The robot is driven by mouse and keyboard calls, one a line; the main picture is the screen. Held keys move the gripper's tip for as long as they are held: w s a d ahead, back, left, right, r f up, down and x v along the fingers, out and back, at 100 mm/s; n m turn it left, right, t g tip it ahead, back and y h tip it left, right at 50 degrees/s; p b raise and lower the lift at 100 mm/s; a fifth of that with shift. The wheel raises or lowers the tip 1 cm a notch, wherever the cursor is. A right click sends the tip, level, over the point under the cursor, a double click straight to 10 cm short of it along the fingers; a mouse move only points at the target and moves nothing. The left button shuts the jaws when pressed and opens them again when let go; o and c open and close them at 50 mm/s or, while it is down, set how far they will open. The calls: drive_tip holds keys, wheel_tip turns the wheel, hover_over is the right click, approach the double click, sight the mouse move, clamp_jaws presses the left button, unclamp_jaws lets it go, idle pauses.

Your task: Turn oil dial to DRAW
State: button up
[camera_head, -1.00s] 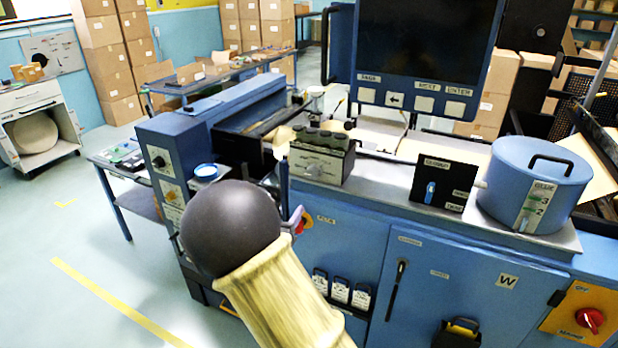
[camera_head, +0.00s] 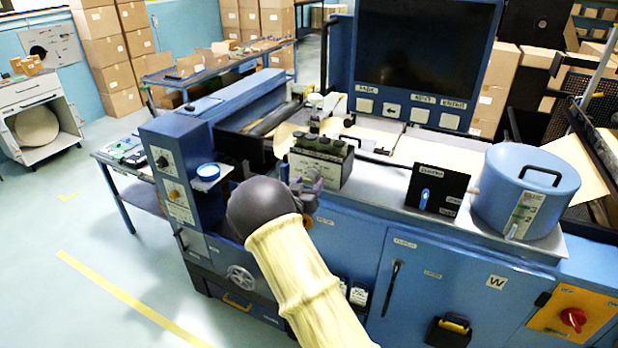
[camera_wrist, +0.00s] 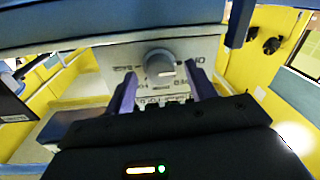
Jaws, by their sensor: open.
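The grey round oil dial (camera_wrist: 160,66) sits on a pale label plate in the wrist view; a light mark shows on its face. The printing around it is too blurred to read, so I cannot tell its setting. In the head view, the dark box with the pale front plate (camera_head: 322,172) stands on the machine's edge. My gripper (camera_head: 305,183) is just in front of that plate and partly hides it. In the wrist view my gripper (camera_wrist: 160,74) is open, one purple finger on each side of the dial. I cannot tell whether the fingers touch it.
A black switch panel (camera_head: 436,188) and a blue glue pot (camera_head: 525,190) stand to the right on the machine top. A screen (camera_head: 424,45) with buttons rises behind. A blue control post (camera_head: 178,175) stands at left.

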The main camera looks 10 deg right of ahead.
drive_tip(key=shift+w+d, duration=0.25)
drive_tip(key=shift+w, duration=0.1)
drive_tip(key=c, duration=1)
drive_tip(key=shift+o, duration=0.2)
